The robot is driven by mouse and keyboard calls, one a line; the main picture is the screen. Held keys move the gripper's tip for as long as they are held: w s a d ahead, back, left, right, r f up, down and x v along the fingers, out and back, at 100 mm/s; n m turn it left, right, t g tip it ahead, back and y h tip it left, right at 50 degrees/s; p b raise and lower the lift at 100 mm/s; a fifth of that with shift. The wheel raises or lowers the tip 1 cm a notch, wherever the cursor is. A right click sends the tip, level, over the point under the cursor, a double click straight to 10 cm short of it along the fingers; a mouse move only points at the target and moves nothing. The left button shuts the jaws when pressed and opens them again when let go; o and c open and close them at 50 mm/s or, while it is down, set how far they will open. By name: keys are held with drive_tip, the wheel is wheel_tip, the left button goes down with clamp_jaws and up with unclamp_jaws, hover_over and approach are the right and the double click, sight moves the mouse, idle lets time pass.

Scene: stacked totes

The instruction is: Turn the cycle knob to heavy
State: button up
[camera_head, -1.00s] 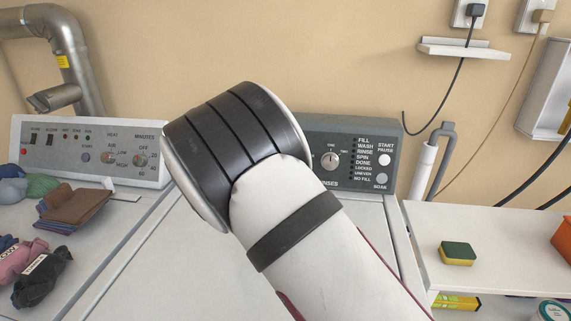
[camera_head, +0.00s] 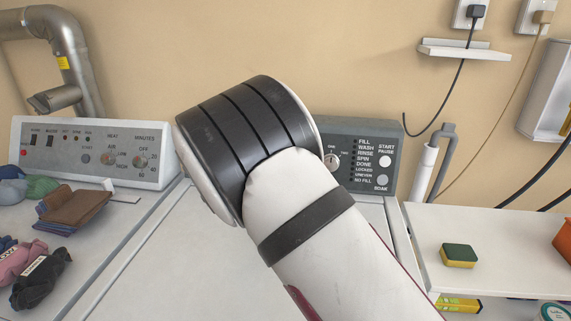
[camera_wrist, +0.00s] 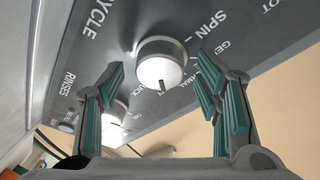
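In the wrist view the cycle knob (camera_wrist: 160,55), a round pale knob on the dark washer panel, stands beside the printed word CYCLE. A thin dark mark shows near its lower edge, pointing down in the picture. QUICK and a partly hidden NORMAL can be made out around it; I cannot read a heavy label. My gripper (camera_wrist: 160,82) is open, its two teal-padded fingers spread to either side of the knob in the picture. I cannot tell that they touch it. In the head view my arm hides the cycle knob and my gripper.
A second knob (camera_head: 331,161) by the RINSES label is close by, partly behind the left finger in the wrist view. The washer's button panel (camera_head: 370,165) is at right. A dryer (camera_head: 90,152) with clothes stands left. A shelf (camera_head: 510,250) with a sponge (camera_head: 458,254) is right.

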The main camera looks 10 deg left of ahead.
drive_tip(key=v, duration=1.2)
drive_tip(key=w+d+r+n+g+y, duration=0.1)
drive_tip(key=w+d+r+y, duration=0.15)
drive_tip(key=r, duration=0.25)
drive_tip(key=s+d+r+n+g+y+p, duration=0.2)
drive_tip(key=s+d+r+n+g+y, duration=0.4)
drive_tip(key=s+d+r, duration=0.45)
drive_tip(key=s+d+f+n+g+h, duration=0.1)
drive_tip(key=s+d+n, duration=0.1)
drive_tip(key=s+d, duration=0.4)
drive_tip(key=s+d+f+n+g+h, duration=0.1)
drive_tip(key=s+d, duration=0.5)
drive_tip(key=s, duration=0.7)
drive_tip(key=s+d+f+n+g+h, duration=0.1)
drive_tip(key=s+d+n+g+h, duration=0.1)
drive_tip(key=s+d, duration=0.4)
drive_tip(key=s+p, duration=0.1)
drive_tip(key=s, duration=0.3)
drive_tip(key=shift+d+n+g, duration=0.4)
